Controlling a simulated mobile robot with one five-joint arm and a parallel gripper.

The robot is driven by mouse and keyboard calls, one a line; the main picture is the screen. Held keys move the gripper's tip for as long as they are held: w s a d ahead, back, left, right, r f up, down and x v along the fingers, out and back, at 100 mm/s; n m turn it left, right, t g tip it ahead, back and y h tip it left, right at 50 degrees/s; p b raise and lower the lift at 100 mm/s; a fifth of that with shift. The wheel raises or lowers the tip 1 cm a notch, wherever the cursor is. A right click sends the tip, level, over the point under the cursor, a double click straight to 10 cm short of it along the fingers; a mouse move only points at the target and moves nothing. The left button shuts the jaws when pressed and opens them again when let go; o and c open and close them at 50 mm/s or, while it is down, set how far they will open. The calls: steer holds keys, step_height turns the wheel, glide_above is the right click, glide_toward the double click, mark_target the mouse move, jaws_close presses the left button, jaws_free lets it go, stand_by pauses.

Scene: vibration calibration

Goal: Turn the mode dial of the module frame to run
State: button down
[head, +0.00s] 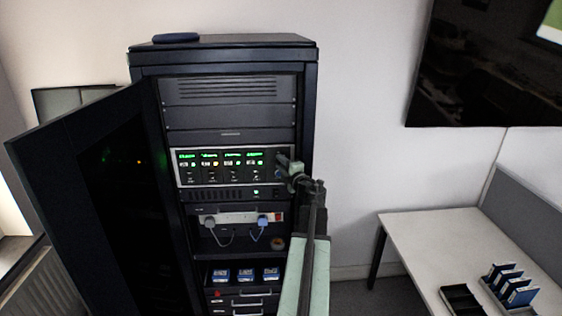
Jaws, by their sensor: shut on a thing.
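My gripper (281,160) is at the right end of the module frame's front. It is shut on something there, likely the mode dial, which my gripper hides. The dial's setting and any run marking cannot be read. My arm reaches up to it from below.
The rack (306,110) has its dark door (60,190) swung open to the left. Below the module frame are a power strip (238,218) with plugs and cables, a shelf of blue boxes (221,275) and drawers. A white desk (420,235) with blue items (508,285) stands at right. Floor shows between rack and desk.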

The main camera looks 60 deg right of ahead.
steer(key=shift+n, duration=0.4)
steer(key=c, duration=1.2)
jaws_free()
steer(key=shift+d, duration=0.1)
steer(key=shift+o, duration=0.2)
steer(key=v, duration=0.8)
